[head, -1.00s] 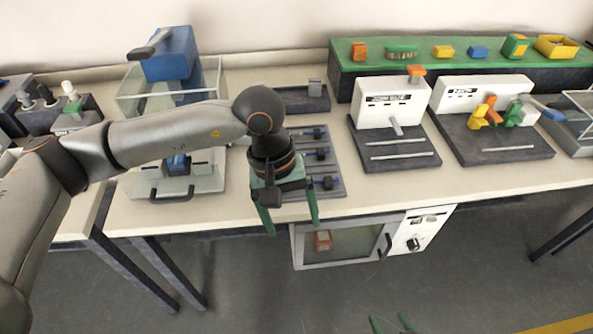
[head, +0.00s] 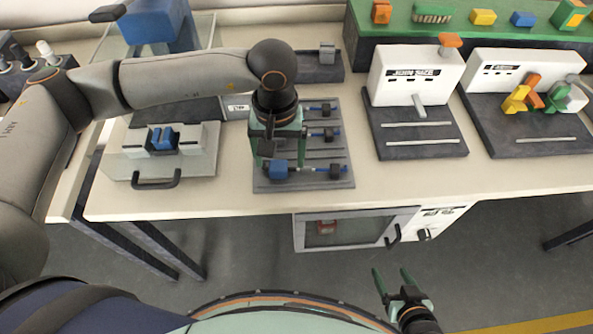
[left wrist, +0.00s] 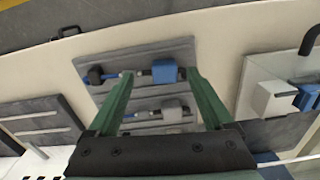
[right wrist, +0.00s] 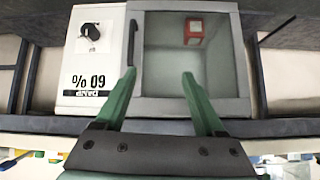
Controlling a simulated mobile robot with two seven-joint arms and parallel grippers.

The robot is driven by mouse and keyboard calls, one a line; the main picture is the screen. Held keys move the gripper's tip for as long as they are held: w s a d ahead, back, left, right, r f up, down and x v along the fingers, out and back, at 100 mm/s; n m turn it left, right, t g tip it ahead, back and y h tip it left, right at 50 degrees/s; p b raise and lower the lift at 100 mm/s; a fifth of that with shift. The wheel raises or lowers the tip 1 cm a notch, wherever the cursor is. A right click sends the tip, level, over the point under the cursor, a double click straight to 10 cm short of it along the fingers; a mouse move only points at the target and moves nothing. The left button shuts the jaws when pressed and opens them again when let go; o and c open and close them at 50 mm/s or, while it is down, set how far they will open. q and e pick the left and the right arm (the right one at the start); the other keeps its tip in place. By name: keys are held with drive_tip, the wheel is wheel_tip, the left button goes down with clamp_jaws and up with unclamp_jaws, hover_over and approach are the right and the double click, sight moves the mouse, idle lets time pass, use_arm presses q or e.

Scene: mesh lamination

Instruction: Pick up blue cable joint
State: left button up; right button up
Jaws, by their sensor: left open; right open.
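The blue cable joint (head: 278,169) is a blue block on a cable along the front row of the grey board (head: 262,187). It also shows in the left wrist view (left wrist: 165,71), with a dark end piece (left wrist: 96,76) further along the cable. My left gripper (head: 276,150) is open and points down over the board, its fingers near the blue joint. In the left wrist view the joint lies near the right fingertip; I cannot tell whether they touch. My right gripper (head: 391,272) is open and empty in front of the table, facing a cabinet (right wrist: 190,108).
Two more cable rows lie behind on the same board. A plate with a blue clamp (head: 162,137) and handle is to the left. A white machine (head: 418,75) stands to the right. The table front right of the board is clear.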

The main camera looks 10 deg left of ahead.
sight(278, 171)
use_arm(q)
drive_tip(key=f, duration=0.2)
drive_tip(key=f+b, duration=0.1)
drive_tip(key=f, duration=0.2)
drive_tip(key=shift+a+f+b, duration=0.3)
drive_tip(key=shift+r, duration=0.1)
clamp_jaws()
idle(0.4)
